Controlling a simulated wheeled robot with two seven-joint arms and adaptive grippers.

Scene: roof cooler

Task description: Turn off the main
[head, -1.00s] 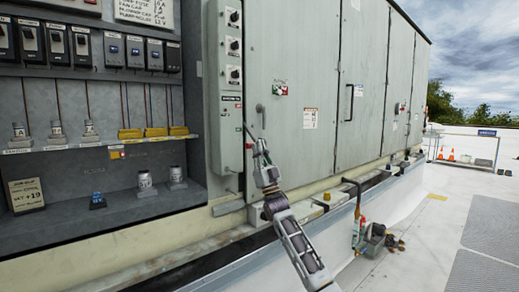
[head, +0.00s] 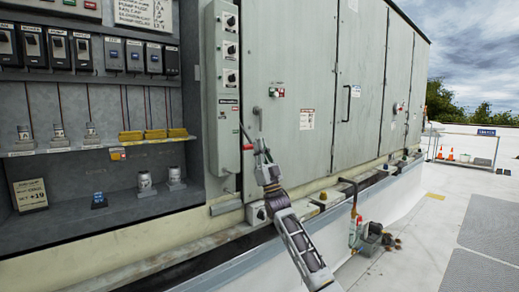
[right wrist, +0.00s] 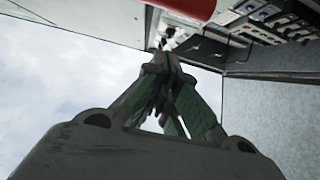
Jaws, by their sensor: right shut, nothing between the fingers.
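A tall narrow grey control box (head: 222,140) with several black rotary knobs stands between the open switch panel and the cabinet doors. A thin red handle (head: 246,133) shows by the lower right side of this box. It is small, and I cannot tell its position as on or off. My right gripper (head: 261,146) is shut and empty, just right of and below the red handle; contact is unclear. In the right wrist view, the shut fingers (right wrist: 163,68) point up, and a red part (right wrist: 190,8) is above them at the top edge. My left gripper is out of view.
The switch panel at left has several black breakers (head: 58,47) and a shelf with yellow blocks (head: 155,134). A cabinet door (head: 300,60) is behind my gripper. A pipe and valve (head: 355,215) stand at lower right. The roof is open at right.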

